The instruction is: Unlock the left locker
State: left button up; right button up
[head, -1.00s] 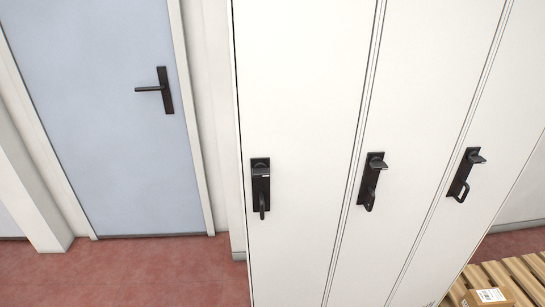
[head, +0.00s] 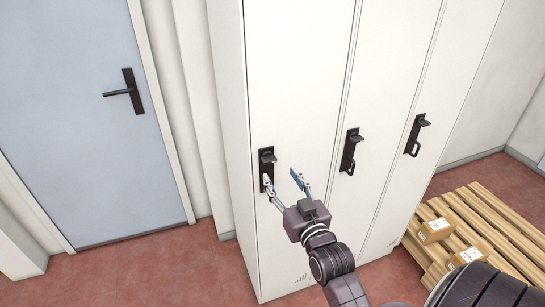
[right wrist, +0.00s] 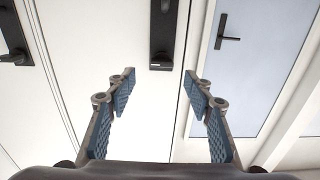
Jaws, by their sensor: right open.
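The left locker (head: 295,90) is a tall white door with a black lock plate (head: 265,156) that has a turn knob at its top and a pull handle below. My right gripper (head: 281,176) is open and empty in front of this plate. Its left finger covers part of the lower handle in the head view. In the right wrist view, the lock plate (right wrist: 163,28) hangs at the top middle, beyond and between the spread fingers (right wrist: 159,76). The fingers appear apart from the knob. My left gripper is not in view.
Two more white lockers to the right carry similar black locks (head: 350,152) (head: 416,135). A blue door (head: 75,110) with a black lever handle is at the left. A wooden pallet (head: 490,215) with small boxes (head: 434,231) lies on the red floor at the right.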

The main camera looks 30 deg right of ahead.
aim_at(271, 161)
jog(key=p+x, duration=0.1)
jog(key=x, duration=0.5)
jog(key=shift+w+r+p, duration=0.2)
jog(key=shift+w+p, duration=0.05)
jog(key=shift+p, duration=0.1)
jog(key=shift+w+d, duration=0.1)
jog(key=shift+w, duration=0.45)
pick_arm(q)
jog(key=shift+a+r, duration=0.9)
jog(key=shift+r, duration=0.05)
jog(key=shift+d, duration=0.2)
pick_arm(e)
jog(key=shift+c, duration=0.7)
jog(key=shift+c, duration=1.2)
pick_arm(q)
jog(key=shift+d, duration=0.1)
pick_arm(e)
jog(key=c, duration=0.8)
